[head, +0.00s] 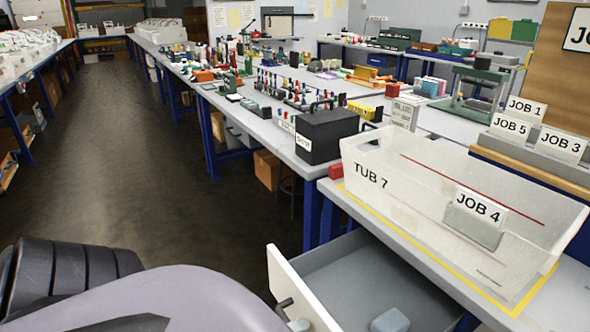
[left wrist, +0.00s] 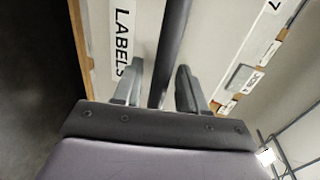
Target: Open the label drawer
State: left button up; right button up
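The label drawer (head: 340,265) stands pulled out below the front bench, with its grey inside showing. Its pale front panel (head: 292,285) carries a "LABELS" sign in the left wrist view (left wrist: 124,40). A dark bar handle (left wrist: 172,45) runs between the two fingers of my left gripper (left wrist: 160,88). The fingers stand apart, with a visible gap on the handle's left side; contact on its right side is unclear. In the head view my left gripper (head: 292,318) is at the panel's outer face, mostly hidden by my arm. My right gripper is not in view.
A rounded grey-blue block (head: 390,320) lies in the drawer. On the bench above are the clear TUB 7 (head: 400,200) with a JOB 4 card, and a black box (head: 326,135). Blue bench legs stand behind the drawer. Dark floor (head: 150,190) is clear at left.

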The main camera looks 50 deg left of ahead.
pick_arm(q)
jog(key=v, duration=0.7)
jog(key=shift+s+a, duration=0.1)
jog(key=shift+s, duration=0.05)
dwell(0.6)
